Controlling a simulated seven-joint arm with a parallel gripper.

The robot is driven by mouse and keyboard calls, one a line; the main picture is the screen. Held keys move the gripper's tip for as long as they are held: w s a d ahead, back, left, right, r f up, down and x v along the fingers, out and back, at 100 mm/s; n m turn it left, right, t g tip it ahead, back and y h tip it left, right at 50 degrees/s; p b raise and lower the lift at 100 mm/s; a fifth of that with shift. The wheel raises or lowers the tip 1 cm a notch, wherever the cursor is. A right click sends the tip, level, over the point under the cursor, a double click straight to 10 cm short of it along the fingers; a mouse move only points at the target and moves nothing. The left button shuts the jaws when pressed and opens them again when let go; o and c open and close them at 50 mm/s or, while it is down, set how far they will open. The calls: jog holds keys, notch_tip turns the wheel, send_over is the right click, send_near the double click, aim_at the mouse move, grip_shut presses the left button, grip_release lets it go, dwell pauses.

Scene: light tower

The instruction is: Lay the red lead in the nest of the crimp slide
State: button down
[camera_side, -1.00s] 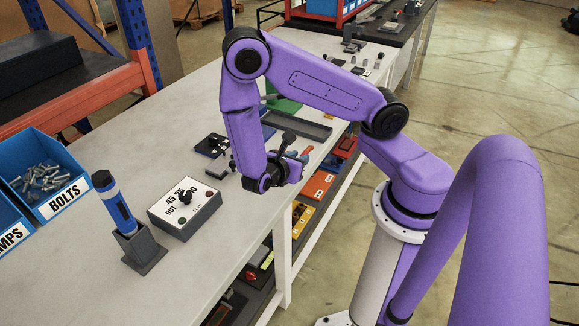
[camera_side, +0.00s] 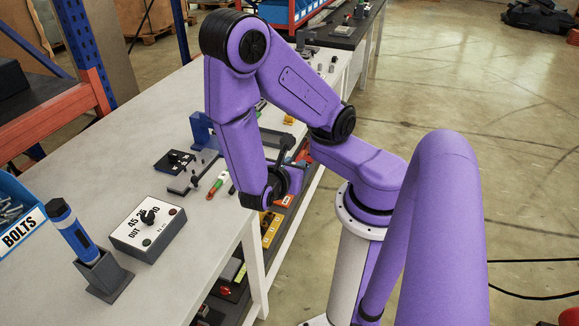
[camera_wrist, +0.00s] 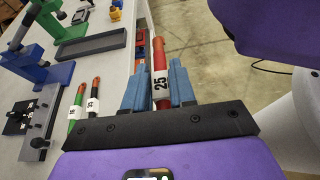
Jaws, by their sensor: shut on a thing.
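My gripper (camera_wrist: 159,82) shows in the wrist view with its two blue fingers shut on the red lead (camera_wrist: 159,55), which has a white label reading 25. The lead points away from the gripper, past the bench edge, with the floor behind it. In the side view, my gripper (camera_side: 277,187) is at the bench's front edge; its fingertips and the held lead are hard to make out. What looks like the crimp slide, a grey bar (camera_wrist: 40,128) beside a black block, lies left of the gripper in the wrist view. Its nest cannot be made out clearly.
A blue press frame (camera_wrist: 42,72) and dark tray (camera_wrist: 92,43) stand beyond. The dial box (camera_side: 148,234) and the blue tool in its stand (camera_side: 72,232) are nearer the side camera.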

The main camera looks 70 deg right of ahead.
dwell(0.5)
jog(key=w+f, duration=0.2)
jog(key=w, duration=0.6)
jog(key=w+a+f, duration=0.1)
jog(key=w, duration=0.7)
jog(key=w+a+f, duration=0.1)
jog(key=w+f, duration=0.1)
jog(key=w, duration=0.7)
jog(key=shift+a+f, duration=0.15)
jog(key=shift+f, duration=0.2)
jog(key=w+d, duration=0.1)
jog(key=w, duration=0.1)
jog(key=w+d, duration=0.4)
jog(key=w, duration=0.1)
jog(key=shift+w+r, duration=0.1)
jog(key=shift+r, duration=0.25)
jog(key=shift+w+d+r, duration=0.1)
jog(key=shift+w+d, duration=0.35)
